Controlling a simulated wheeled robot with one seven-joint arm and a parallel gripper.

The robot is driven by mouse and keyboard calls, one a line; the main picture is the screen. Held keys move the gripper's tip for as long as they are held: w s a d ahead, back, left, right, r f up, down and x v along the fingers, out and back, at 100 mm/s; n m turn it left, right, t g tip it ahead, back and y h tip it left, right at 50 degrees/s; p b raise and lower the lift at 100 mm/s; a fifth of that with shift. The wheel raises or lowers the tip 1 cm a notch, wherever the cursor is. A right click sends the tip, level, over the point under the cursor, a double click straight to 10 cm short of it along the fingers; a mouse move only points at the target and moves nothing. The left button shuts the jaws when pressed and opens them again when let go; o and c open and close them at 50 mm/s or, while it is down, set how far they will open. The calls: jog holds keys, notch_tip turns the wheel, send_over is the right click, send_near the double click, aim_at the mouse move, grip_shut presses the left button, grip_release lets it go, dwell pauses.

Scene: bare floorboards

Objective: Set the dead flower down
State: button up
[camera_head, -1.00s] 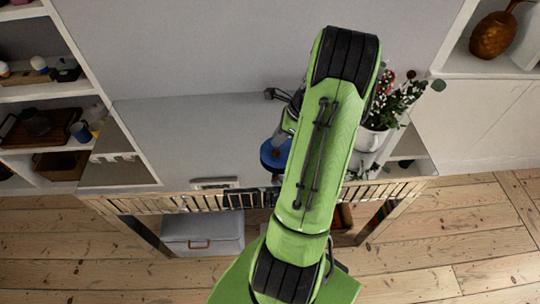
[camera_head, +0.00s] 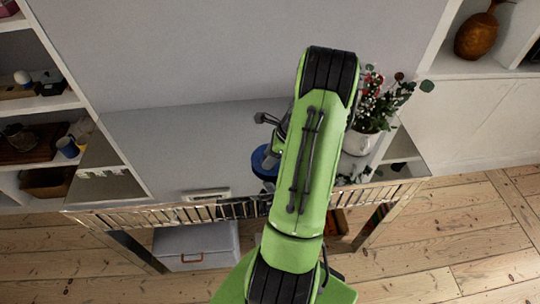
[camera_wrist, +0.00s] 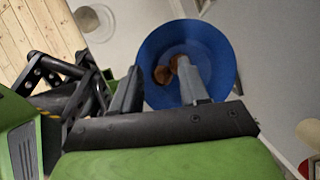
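A blue round dish or pot (camera_wrist: 215,52) is below my gripper (camera_wrist: 158,68) in the wrist view. Its blue edge shows beside my arm in the head view (camera_head: 262,162). Small brown pieces (camera_wrist: 163,74), perhaps the dead flower, show against the blue, close to the right fingertip. My gripper's two fingers stand apart, one over the blue thing and one by its left edge. I cannot tell whether the brown pieces touch a finger. In the head view my arm hides most of the gripper area.
The grey table (camera_head: 170,150) has clear room on its left. A white pot with a leafy plant (camera_head: 358,142) stands right of my arm. A small pale object (camera_head: 207,195) lies at the front edge. A grey box (camera_head: 195,245) is underneath. Shelves stand at both sides.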

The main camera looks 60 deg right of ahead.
jog(key=p+v, duration=0.3)
jog(key=v, duration=0.9)
jog(key=w+a+r+n+g+h, duration=0.1)
jog(key=w+a+r+n, duration=0.3)
jog(key=a+r+n, duration=0.4)
jog(key=w+a+r+n+h, duration=0.1)
jog(key=w+a+r+n, duration=0.25)
jog(key=a+n, duration=0.45)
jog(key=s+a+r+n+t, duration=0.1)
jog(key=s+a+r+n, duration=0.1)
jog(key=s+a+n, duration=0.3)
jog(key=s+a+r+n+t, duration=0.1)
jog(key=s+a+r+n, duration=0.1)
jog(key=s+a+n, duration=0.3)
jog(key=a+n, duration=0.4)
jog(key=a, duration=0.3)
jog(key=shift+s+a+r+n+h, duration=0.15)
jog(key=shift+s+r+n+h, duration=0.15)
jog(key=shift+s+r, duration=0.1)
